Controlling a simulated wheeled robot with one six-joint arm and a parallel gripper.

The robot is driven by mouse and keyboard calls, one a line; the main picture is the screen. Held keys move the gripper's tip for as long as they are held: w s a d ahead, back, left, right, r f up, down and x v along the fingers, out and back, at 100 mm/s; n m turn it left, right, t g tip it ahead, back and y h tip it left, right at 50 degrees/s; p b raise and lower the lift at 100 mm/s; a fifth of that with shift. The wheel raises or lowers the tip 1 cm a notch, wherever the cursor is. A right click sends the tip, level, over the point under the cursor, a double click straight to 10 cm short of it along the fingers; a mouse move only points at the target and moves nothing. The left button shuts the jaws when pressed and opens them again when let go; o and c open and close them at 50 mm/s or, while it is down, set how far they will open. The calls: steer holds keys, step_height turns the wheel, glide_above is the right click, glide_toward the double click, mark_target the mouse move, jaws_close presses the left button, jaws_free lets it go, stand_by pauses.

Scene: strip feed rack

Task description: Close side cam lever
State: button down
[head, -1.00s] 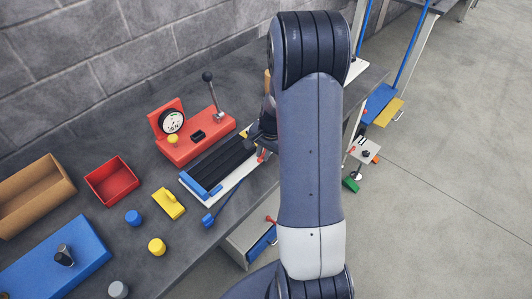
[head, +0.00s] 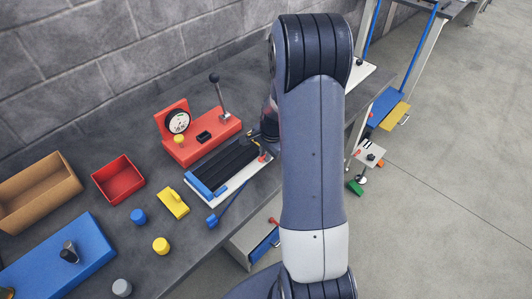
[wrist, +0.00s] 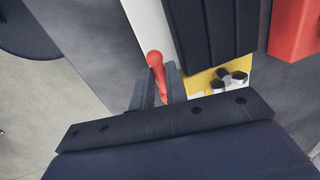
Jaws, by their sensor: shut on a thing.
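The side cam lever is a small red lever (wrist: 155,62) beside the white base plate (wrist: 150,22) of the strip feed rack. It also shows in the head view as a red spot (head: 262,158) at the rack's right end. My gripper (wrist: 160,84) is shut on the red lever, whose rounded end sticks out past the fingers. In the head view my gripper (head: 268,139) is partly hidden behind my arm. The rack's dark ribbed strips (head: 228,165) lie on the plate, with a blue block at their left end.
A red fixture (head: 205,142) with a dial and a black-knobbed lever stands behind the rack. A yellow block with bolts (wrist: 218,82) is close to my fingers. A red tray (head: 119,180), yellow block (head: 173,203) and several knobs lie left.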

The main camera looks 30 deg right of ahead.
steer(key=c, duration=1.4)
jaws_free()
